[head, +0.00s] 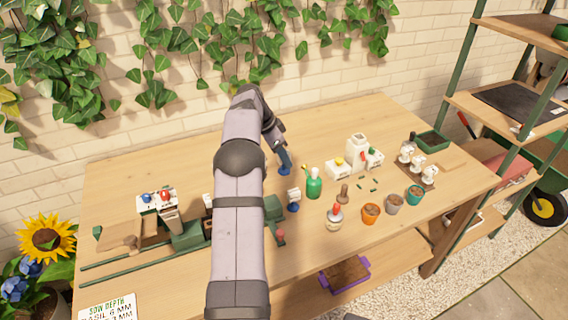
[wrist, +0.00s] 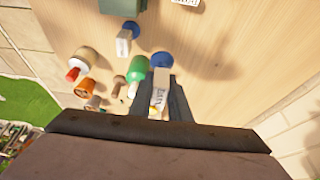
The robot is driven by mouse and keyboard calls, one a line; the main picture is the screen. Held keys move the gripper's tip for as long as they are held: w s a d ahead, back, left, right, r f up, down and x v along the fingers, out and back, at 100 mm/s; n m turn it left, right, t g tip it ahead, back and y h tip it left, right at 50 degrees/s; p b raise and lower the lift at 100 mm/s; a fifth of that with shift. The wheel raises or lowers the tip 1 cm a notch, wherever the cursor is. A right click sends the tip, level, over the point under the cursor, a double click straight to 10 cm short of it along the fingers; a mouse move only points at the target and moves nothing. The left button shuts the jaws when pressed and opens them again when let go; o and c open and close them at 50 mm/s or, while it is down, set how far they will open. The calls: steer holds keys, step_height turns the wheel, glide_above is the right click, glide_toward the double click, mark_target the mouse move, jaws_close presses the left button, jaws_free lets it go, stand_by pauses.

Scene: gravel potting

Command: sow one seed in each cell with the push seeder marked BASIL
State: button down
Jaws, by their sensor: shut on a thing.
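My gripper (wrist: 162,84) is shut on a white push seeder (wrist: 161,76) with a round blue end (wrist: 162,60). Dark lettering shows on its white body between the fingers, too small to read surely. In the head view my gripper is above the middle of the bench, with the seeder's blue end (head: 285,171) below it. A second white and blue seeder (head: 293,197) stands on the bench to its front; it also shows in the wrist view (wrist: 123,43). A dark green tray-like part (head: 188,238) sits by the rails at left, partly hidden by my arm; its cells cannot be made out.
A green bottle (head: 314,186), a red-topped bottle (head: 334,219) and several small pots (head: 371,213) stand right of my arm. White units (head: 361,152) stand behind them. A box with red and blue knobs (head: 157,200) is at left. The back middle bench is clear.

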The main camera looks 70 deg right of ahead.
steer(key=c, duration=2.5)
jaws_free()
steer(key=shift+c, duration=0.2)
steer(key=w+a+r+n+p, duration=0.1)
steer(key=w+a+r+p, duration=0.25)
steer(key=w, duration=0.25)
steer(key=w+a+r+n+t+h+p, duration=0.1)
steer(key=w+a+r+n+p, duration=0.1)
steer(key=w+a, duration=0.3)
steer(key=w+a+r+n+p, duration=0.1)
steer(key=w+a+r+p, duration=0.2)
steer(key=w, duration=0.4)
steer(key=s+a+f+m, duration=0.1)
steer(key=a+f+m, duration=0.1)
steer(key=a, duration=0.2)
steer(key=s+a+f+m+g+y+p, duration=0.1)
steer(key=s+a+f+m, duration=0.1)
steer(key=a, duration=0.3)
steer(key=s+a+f+m+p, duration=0.1)
steer(key=a+f+m, duration=0.1)
steer(key=a+f, duration=0.1)
steer(key=shift+s+a+f+g+y, duration=0.15)
steer(key=shift+s+a+f, duration=0.05)
steer(key=shift+a, duration=0.2)
steer(key=shift+s+a+f+g+y, duration=0.15)
steer(key=shift+a, duration=0.25)
steer(key=m+y, duration=0.1)
steer(key=m, duration=0.3)
steer(key=shift+w+g, duration=0.15)
steer(key=shift+g, duration=0.15)
